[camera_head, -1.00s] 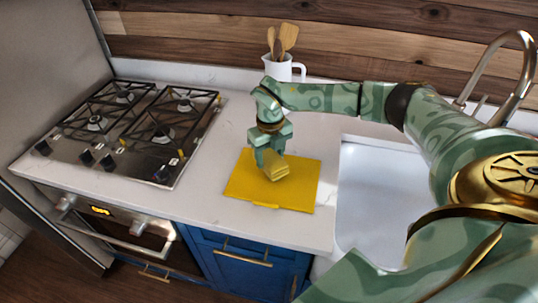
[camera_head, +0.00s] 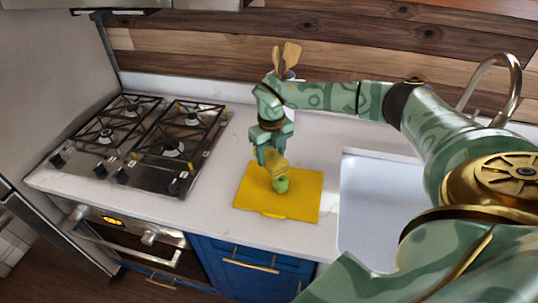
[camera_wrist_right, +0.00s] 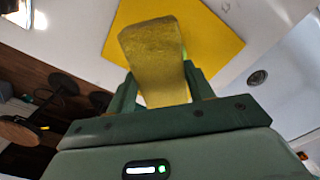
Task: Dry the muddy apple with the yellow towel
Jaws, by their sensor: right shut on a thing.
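My right gripper (camera_head: 271,157) is shut on the yellow towel (camera_head: 276,163), a folded piece hanging below its fingers over the yellow board. The green apple (camera_head: 281,185) sits on the board just below the towel, which hides its top; I cannot tell whether they touch. Any mud on the apple is too small to make out. My left gripper is not in view.
The flat yellow board (camera_head: 305,200) lies on the white counter (camera_head: 210,205). A gas stove (camera_head: 145,145) is at the left, and a white sink (camera_head: 380,205) at the right. A holder with wooden utensils (camera_head: 288,58) stands at the back, partly behind my arm.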

